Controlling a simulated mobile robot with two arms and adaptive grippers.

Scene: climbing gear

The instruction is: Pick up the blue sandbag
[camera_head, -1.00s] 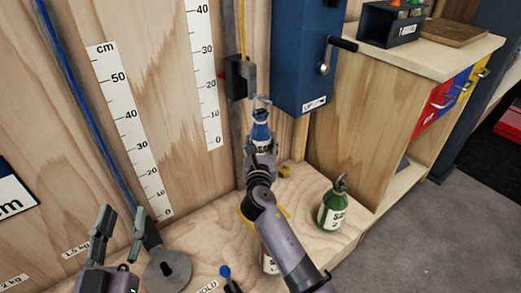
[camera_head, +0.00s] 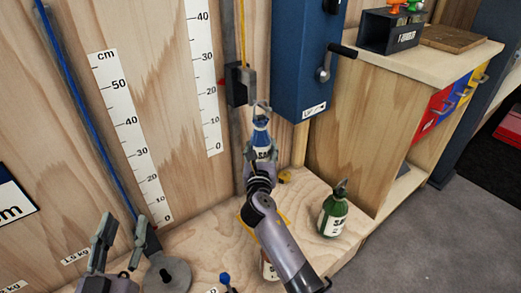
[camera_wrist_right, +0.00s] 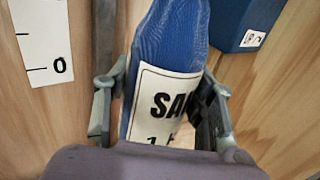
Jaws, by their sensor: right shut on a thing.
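The blue sandbag (camera_head: 261,138) has a white label and hangs upright below a metal hook at the rail on the wooden wall. It also fills the middle of the right wrist view (camera_wrist_right: 172,50), where its label reads "SA" and part of a weight. My right gripper (camera_head: 260,160) is around the bag's body from the front; in the right wrist view its fingers (camera_wrist_right: 165,105) are on both sides of the bag, shut on it. My left gripper (camera_head: 122,240) is open and empty at the lower left, near a grey disc weight.
The grey disc weight (camera_head: 167,274) lies low at left. A blue box with a crank (camera_head: 305,65) is just right of the hook. A wooden cabinet (camera_head: 365,120) stands further right. Rulers line the wall.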

